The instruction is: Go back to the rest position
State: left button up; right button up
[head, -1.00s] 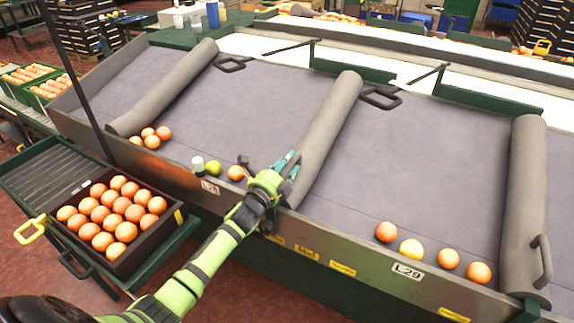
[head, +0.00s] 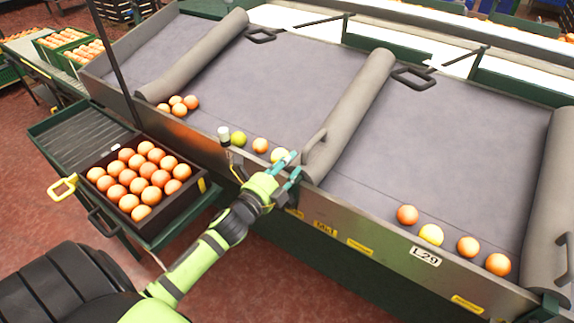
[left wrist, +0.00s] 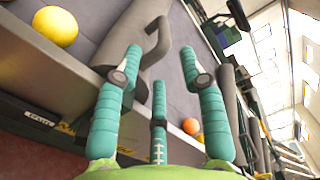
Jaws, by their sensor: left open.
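My left gripper (head: 292,166) is open and empty, held over the metal front edge by the lower end of the middle padded divider. Its teal fingers are spread apart in the left wrist view (left wrist: 160,62). Behind its fingers in the head view is a yellow fruit (head: 278,154), partly hidden; beside it are an orange (head: 260,145) and a green-yellow fruit (head: 238,138). The wrist view shows a yellow fruit (left wrist: 55,27) at upper left and an orange one (left wrist: 191,126) beyond the fingers. My right gripper is not in view.
A dark crate (head: 172,212) full of oranges stands on the side stand at left. The middle divider (head: 350,110) has a grey handle near the gripper. Several fruits, including an orange (head: 407,214), lie along the right lane's front edge. The upper grey lanes are clear.

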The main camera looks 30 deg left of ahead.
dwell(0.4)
pick_arm(q)
jog(key=s+d+f+n+g, duration=0.4)
jog(key=s+n+g, duration=0.15)
jog(key=s, duration=0.35)
jog(key=s+d+f+n+g, duration=0.45)
jog(key=s+n, duration=0.25)
jog(key=s, duration=0.2)
jog(key=s+d+f+n+g, duration=0.35)
jog(key=s+n+g, duration=0.2)
jog(key=s, duration=0.45)
notch_tip(320, 180, down, 24)
jog(key=s, duration=0.2)
jog(key=s+a+f+g, duration=0.1)
jog(key=s+a+f, duration=0.2)
jog(key=s+f, duration=1)
jog(key=shift+s+a+f+g+y, duration=0.15)
jog(key=shift+s+f+g+y, duration=0.2)
jog(key=shift+s, duration=0.7)
